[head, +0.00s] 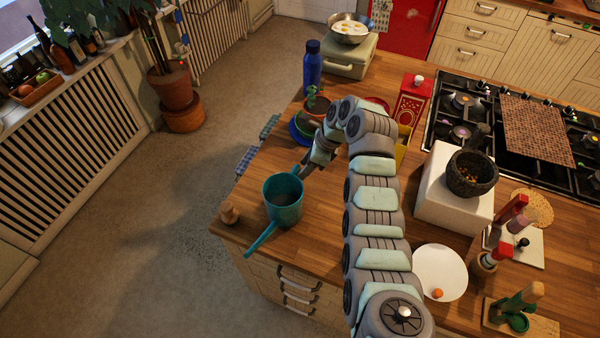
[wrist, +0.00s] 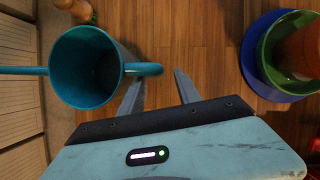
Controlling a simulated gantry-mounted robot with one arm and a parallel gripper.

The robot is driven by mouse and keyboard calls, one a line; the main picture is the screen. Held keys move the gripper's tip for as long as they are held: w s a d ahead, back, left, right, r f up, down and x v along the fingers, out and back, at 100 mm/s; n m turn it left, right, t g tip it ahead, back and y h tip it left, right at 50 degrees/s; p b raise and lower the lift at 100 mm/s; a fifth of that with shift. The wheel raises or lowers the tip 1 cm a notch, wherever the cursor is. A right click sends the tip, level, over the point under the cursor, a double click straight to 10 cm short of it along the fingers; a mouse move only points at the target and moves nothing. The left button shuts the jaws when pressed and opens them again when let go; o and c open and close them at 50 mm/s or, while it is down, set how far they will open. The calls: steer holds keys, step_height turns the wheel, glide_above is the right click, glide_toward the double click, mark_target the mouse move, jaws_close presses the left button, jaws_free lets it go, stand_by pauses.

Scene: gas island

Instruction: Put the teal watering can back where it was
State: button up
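The teal watering can (head: 284,212) stands upright on the wooden island top near its left corner. Its long spout points to the lower left, past the edge. In the wrist view the can (wrist: 62,95) is at the left, with its short handle (wrist: 148,69) pointing right. My gripper (head: 308,172) is beside the can on its handle side. In the wrist view my gripper (wrist: 157,82) is open, its fingers spread apart. The handle's end lies just beyond the left fingertip; I cannot tell whether they touch. Nothing is held.
A small wooden object (head: 230,212) stands left of the can at the corner. A blue plate (wrist: 249,62) with a green bowl (wrist: 267,50) and terracotta pot is right of my gripper in the wrist view. A blue bottle (head: 312,66) and red tin (head: 412,101) stand further back.

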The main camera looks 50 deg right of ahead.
steer(key=v, duration=0.6)
steer(key=shift+s+r, duration=0.2)
steer(key=shift+r, duration=0.15)
